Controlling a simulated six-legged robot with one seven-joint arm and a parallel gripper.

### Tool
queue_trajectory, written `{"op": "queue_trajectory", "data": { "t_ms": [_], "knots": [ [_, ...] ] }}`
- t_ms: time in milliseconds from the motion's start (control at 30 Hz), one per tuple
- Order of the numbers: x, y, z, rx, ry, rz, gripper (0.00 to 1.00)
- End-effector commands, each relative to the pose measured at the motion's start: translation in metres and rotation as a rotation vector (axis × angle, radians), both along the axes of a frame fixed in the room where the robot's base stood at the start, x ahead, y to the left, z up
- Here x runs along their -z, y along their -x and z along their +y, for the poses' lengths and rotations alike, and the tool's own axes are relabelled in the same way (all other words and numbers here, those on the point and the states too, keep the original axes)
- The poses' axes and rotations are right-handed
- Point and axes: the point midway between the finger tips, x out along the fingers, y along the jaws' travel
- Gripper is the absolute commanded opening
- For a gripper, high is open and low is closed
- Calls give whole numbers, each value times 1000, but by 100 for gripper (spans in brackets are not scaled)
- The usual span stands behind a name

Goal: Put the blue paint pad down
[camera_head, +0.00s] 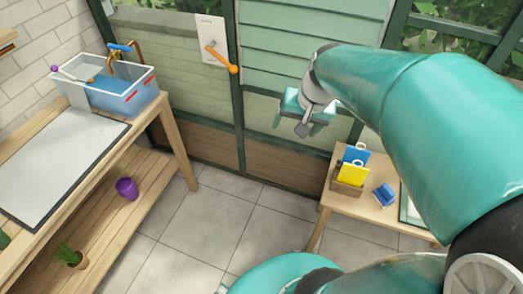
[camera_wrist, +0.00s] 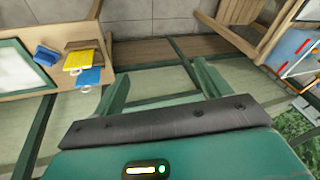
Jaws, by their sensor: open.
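Two blue things are on the small wooden table; I cannot tell for certain which is the paint pad. A blue block-like piece (camera_head: 384,194) lies on the tabletop, and it also shows in the wrist view (camera_wrist: 45,56). A flat blue piece (camera_head: 356,154) with a pale loop stands upright in a wooden holder (camera_head: 346,188), behind a similar yellow one (camera_head: 353,173). In the wrist view the blue one (camera_wrist: 90,76) is beside the yellow one (camera_wrist: 78,60). My gripper (camera_head: 300,124) is open and empty, raised left of the table; its spread fingers show in the wrist view (camera_wrist: 160,88).
A long wooden bench (camera_head: 165,110) at the left carries a blue-water basin (camera_head: 125,102) and a pale board (camera_head: 62,160). A purple pot (camera_head: 127,188) and a small plant (camera_head: 70,256) are on its lower shelf. An orange-handled lever (camera_head: 222,58) is on the wall. Tiled floor between is clear.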

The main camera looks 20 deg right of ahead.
Motion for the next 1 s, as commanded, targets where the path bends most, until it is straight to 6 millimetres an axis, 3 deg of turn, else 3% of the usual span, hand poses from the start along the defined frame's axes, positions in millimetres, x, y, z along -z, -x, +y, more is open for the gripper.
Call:
{"op": "queue_trajectory", "data": {
  "t_ms": [33,200,400,567,1000],
  "knots": [
    [-12,8,23,-70,26,-28,76],
    [-36,42,81,-274,131,-98,76],
    [-47,78,120,-437,241,-162,76],
    [-48,88,128,-479,276,-180,76],
    [-48,88,128,-477,274,-179,76]
  ]
}}
